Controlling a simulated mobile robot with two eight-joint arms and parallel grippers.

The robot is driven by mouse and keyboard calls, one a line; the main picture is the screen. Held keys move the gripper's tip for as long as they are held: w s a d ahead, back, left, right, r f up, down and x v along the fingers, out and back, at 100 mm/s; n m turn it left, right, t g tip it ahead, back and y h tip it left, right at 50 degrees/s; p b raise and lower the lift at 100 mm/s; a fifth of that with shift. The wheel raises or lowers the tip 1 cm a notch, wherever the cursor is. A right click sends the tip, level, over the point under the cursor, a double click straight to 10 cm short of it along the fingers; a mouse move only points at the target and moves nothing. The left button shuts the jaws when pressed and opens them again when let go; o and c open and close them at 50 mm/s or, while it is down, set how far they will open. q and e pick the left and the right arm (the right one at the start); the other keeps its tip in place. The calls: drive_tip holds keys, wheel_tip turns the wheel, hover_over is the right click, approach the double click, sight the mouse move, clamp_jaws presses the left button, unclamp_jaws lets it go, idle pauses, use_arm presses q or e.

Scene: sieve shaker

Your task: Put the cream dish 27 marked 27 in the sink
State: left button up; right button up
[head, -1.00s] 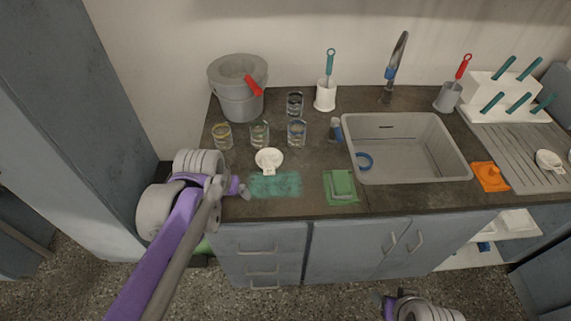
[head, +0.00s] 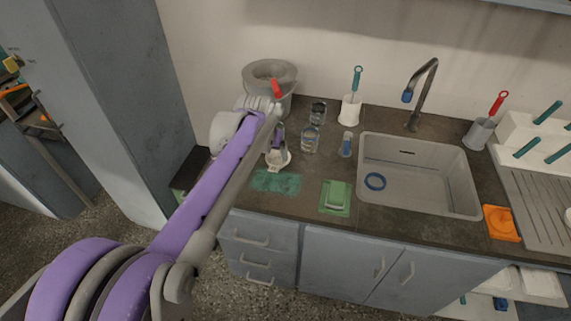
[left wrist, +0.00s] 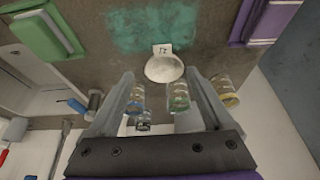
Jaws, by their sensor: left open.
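The cream dish (head: 283,162) lies on the dark counter, just behind the teal patch. In the left wrist view the dish (left wrist: 164,69) shows a round bowl and a tab with a marking that looks like 27, upside down. My left gripper (head: 278,142) is above and close to it. In the left wrist view its open fingers (left wrist: 159,76) point toward the dish, one on each side, with nothing held. Whether they touch it I cannot tell. The grey sink (head: 470,204) is to the right, with a blue ring inside. My right gripper is not in view.
Several glasses (head: 310,139) stand close behind the dish, with a grey pot (head: 270,72) beyond. The faucet (head: 424,95) rises behind the sink.

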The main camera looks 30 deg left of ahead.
sight(275, 166)
use_arm(q)
drive_tip(key=x, duration=0.7)
drive_tip(key=b+x, duration=0.1)
drive_tip(key=x, duration=0.3)
drive_tip(key=shift+w+a+r, duration=0.1)
drive_tip(key=shift+a+r, duration=0.05)
drive_tip(key=shift+a, duration=0.2)
clamp_jaws()
